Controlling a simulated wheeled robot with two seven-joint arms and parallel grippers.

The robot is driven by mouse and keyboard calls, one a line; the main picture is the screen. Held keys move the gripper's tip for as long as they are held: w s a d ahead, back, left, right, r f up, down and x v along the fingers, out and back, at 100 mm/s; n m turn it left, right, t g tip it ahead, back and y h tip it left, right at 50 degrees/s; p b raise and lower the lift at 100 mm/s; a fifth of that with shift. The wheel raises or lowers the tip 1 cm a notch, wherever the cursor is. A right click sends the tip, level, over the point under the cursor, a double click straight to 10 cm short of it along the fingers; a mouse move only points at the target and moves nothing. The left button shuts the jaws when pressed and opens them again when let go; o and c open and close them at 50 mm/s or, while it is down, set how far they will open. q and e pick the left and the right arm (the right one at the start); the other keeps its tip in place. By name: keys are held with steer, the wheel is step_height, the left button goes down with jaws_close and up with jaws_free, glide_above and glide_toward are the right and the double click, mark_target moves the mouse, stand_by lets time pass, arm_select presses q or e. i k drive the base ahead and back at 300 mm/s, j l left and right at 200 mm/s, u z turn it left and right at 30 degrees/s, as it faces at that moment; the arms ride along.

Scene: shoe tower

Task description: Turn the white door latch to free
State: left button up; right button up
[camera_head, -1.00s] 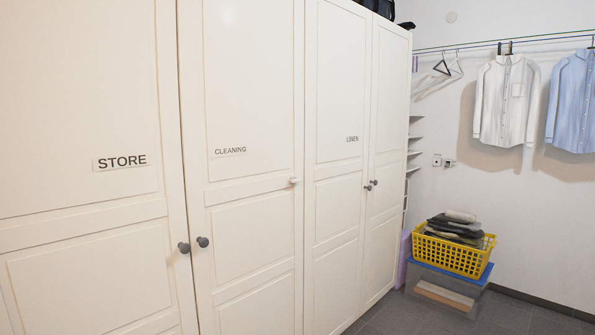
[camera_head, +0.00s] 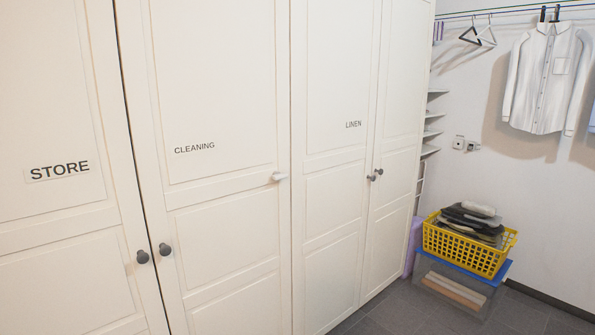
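The white latch (camera_head: 279,177) is a small pale piece on the right edge of the door labelled CLEANING (camera_head: 220,215), at about the height of the door's middle rail. Its exact turn is too small to tell. That door looks closed, flush with its neighbours. A dark round knob (camera_head: 165,249) sits on its left edge, beside the knob (camera_head: 143,257) of the STORE door (camera_head: 60,125). Neither of my grippers shows in the head view.
The LINEN door (camera_head: 335,180) with dark knobs stands closed further right. A yellow basket of folded clothes (camera_head: 465,248) sits on a blue-lidded clear box at the far end. Shirts (camera_head: 548,80) hang from a rail. Grey tiled floor (camera_head: 400,312) shows clear in front of the cupboards.

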mark_target(277, 175)
steer(key=i+l, duration=0.2)
steer(key=i, duration=0.2)
steer(key=i+l, duration=0.25)
steer(key=i, duration=0.15)
steer(key=i+l+u, duration=0.1)
steer(key=i, duration=0.3)
steer(key=i+j, duration=1.05)
steer(key=j, duration=0.15)
steer(key=i+j+u, duration=0.1)
steer(key=i+j, duration=0.05)
steer(key=j, duration=0.1)
